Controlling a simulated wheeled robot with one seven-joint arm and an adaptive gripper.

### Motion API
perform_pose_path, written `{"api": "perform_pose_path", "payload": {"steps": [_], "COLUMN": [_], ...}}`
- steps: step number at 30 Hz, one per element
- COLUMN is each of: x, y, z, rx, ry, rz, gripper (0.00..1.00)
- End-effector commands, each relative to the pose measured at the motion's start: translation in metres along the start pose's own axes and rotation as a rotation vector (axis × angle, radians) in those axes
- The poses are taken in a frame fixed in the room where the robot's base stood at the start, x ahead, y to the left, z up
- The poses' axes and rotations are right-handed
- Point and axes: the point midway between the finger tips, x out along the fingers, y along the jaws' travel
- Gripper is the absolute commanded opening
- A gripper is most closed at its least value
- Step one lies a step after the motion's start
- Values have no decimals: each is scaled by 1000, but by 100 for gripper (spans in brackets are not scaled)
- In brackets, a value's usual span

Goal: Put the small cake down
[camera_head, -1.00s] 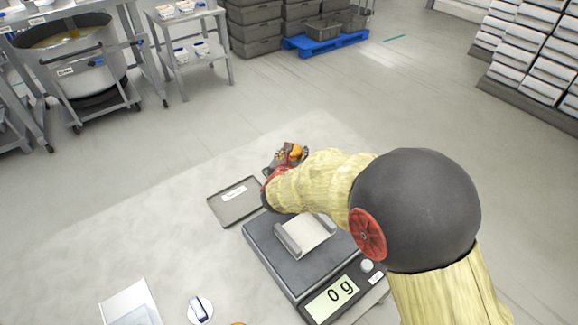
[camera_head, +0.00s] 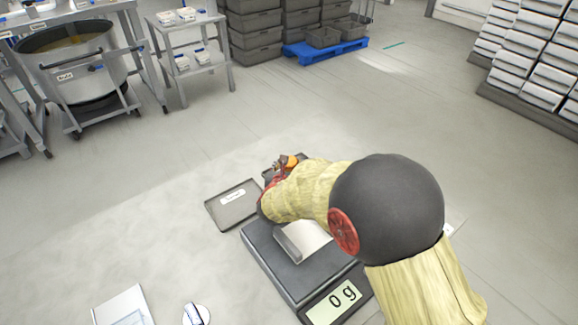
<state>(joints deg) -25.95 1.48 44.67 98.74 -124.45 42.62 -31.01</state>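The small cake (camera_head: 291,161) shows as a small orange-brown round at the far end of my arm. My gripper (camera_head: 279,167) is around it, mostly hidden behind my own sleeved wrist; the fingers look closed about the cake, though the contact is small and partly covered. A grey tray with a white label (camera_head: 213,209) lies on the table just left of my wrist. The scale (camera_head: 262,257) stands in front of it, with a pale holder (camera_head: 291,243) on its plate, and its display reads 0 g.
A white sheet or card (camera_head: 112,306) and a round white item with a dark bar (camera_head: 196,314) lie at the front left of the table. The table (camera_head: 110,245) between them and the tray is clear. Bins, racks and a large pot stand beyond.

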Motion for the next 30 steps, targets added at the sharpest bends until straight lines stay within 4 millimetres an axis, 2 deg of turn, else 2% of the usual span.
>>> {"api": "perform_pose_path", "payload": {"steps": [9,20,23,30], "x": [0,-2,-13,-63], "y": [0,0,1,1], "z": [-1,3,5,6], "rx": [0,0,0,0], "ry": [2,2,1,0], "rz": [0,-1,2,2], "gripper": [64,64,64,64]}}
